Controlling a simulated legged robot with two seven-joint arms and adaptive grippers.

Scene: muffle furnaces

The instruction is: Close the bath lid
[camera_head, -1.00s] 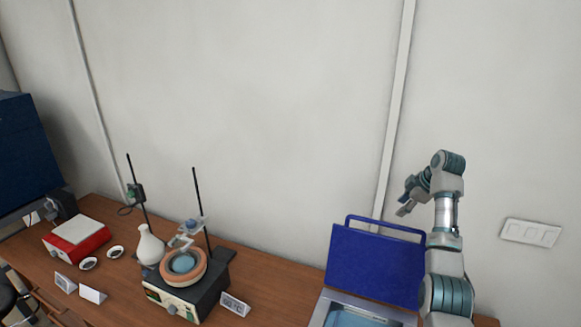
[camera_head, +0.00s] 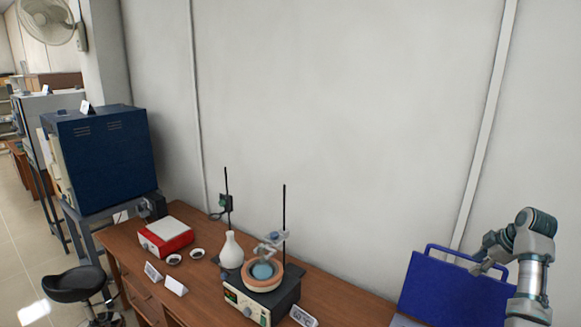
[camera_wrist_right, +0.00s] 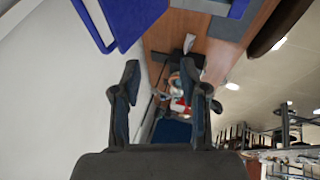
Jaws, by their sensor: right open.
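The bath's blue lid (camera_head: 450,293) stands raised at the right of the head view, with a blue loop handle along its top edge. Only a corner of the bath body (camera_head: 402,322) shows at the bottom edge. My right gripper (camera_head: 481,264) is in front of the lid's upper part, close to the handle; I cannot tell whether it touches. In the right wrist view the gripper (camera_wrist_right: 163,100) is open and empty, with the blue lid (camera_wrist_right: 135,18) at the upper left, outside the fingers. My left gripper is not in view.
A heating mantle (camera_head: 262,295), a white flask (camera_head: 232,250) and stand rods are left of the bath on the wooden table (camera_head: 345,295). A red-and-white device (camera_head: 166,236) is further left. A blue furnace (camera_head: 100,155) and black stool (camera_head: 75,283) are at far left.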

